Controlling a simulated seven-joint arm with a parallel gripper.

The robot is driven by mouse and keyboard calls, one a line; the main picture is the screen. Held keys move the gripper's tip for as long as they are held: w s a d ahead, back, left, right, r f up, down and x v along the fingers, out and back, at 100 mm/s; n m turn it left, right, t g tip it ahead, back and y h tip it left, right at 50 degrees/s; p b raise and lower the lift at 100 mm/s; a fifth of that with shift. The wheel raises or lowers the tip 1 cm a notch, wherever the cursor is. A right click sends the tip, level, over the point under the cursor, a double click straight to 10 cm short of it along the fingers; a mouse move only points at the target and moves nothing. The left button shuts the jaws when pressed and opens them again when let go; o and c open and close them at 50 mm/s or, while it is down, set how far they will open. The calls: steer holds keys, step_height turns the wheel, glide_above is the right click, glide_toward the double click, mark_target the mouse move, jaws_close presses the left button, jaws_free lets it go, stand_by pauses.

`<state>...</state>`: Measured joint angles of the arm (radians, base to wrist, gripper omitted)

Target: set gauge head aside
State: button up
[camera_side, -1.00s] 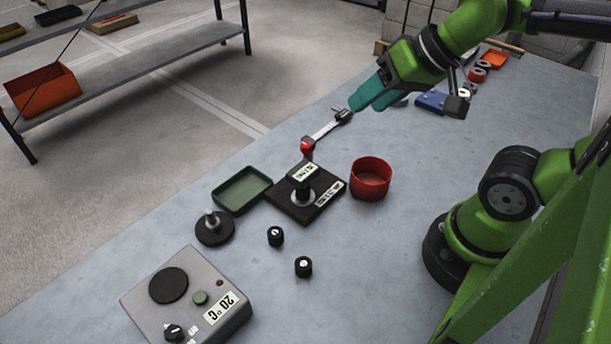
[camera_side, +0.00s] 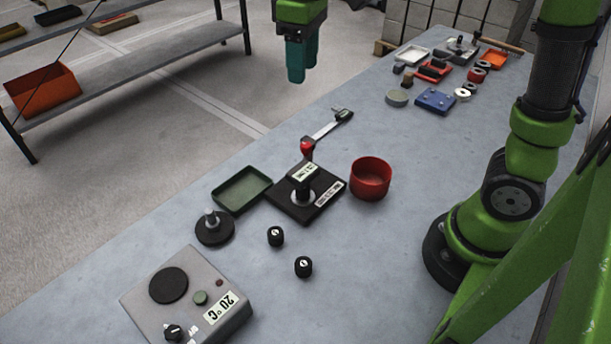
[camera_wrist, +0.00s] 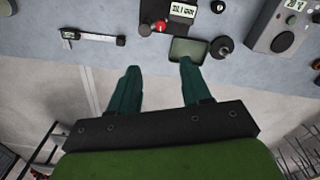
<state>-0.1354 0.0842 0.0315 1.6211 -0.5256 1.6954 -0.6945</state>
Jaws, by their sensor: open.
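A black square base (camera_side: 325,204) carries a short post and a block with a small white display (camera_side: 303,172); it also shows in the wrist view (camera_wrist: 183,10). Which of these is the gauge head, I cannot tell for certain. My gripper (camera_side: 296,80) hangs with teal fingers down, high and apart from everything. In the wrist view its fingertips (camera_wrist: 160,68) are spread with nothing between them.
A green tray (camera_side: 242,207), red cup (camera_side: 371,196), black disc with a peg (camera_side: 214,230) and two black knobs (camera_side: 275,236) surround the base. A grey 20 °C box (camera_side: 222,322) is in front. Several small parts, including a blue block (camera_side: 435,101), lie at the back.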

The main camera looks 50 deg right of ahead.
mark_target(306, 144)
steer(key=shift+n, duration=0.3)
steer(key=f, duration=1.6)
steer(key=shift+s+f, duration=0.3)
steer(key=shift+s, duration=0.05)
jaws_close()
